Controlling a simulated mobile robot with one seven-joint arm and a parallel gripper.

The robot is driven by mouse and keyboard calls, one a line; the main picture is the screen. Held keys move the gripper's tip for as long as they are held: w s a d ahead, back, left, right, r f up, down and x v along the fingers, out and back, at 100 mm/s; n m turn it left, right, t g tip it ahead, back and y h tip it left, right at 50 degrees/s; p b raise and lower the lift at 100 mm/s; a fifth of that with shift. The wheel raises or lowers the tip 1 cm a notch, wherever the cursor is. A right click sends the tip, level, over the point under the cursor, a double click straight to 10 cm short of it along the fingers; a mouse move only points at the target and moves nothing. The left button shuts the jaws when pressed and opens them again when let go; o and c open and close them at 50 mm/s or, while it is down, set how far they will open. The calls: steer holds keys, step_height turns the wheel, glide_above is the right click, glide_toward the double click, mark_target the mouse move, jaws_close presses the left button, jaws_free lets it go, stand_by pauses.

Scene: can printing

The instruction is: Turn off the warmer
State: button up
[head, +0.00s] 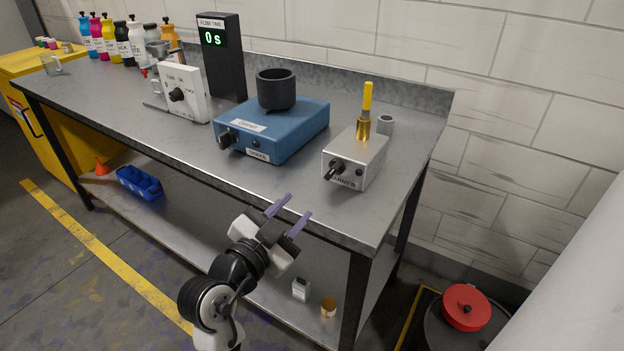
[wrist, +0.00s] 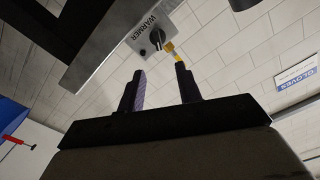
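The warmer (head: 354,160) is a light grey box at the right end of the metal bench, with a black knob (head: 334,171) and a small dark button on its front face. A brass piece with a yellow handle (head: 367,98) stands upright on top of it. In the wrist view the warmer's labelled face (wrist: 146,36) and its knob (wrist: 157,38) show ahead at the top. My gripper (head: 291,211) is in front of the bench edge, below and left of the knob, apart from it. Its purple-grey fingers (wrist: 160,80) are spread, with nothing between them.
A blue device (head: 272,131) with a dark cup (head: 276,89) stands left of the warmer. A white box (head: 184,92) with a knob and a black timer reading 0s (head: 222,56) are further left. The bench front edge (head: 300,210) lies close to my gripper.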

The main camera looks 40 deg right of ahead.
mark_target(330, 174)
steer(key=p+x, duration=0.4)
steer(key=x, duration=1)
steer(key=shift+s, duration=0.1)
steer(key=shift+f, duration=0.1)
steer(key=shift+c, duration=0.3)
jaws_close()
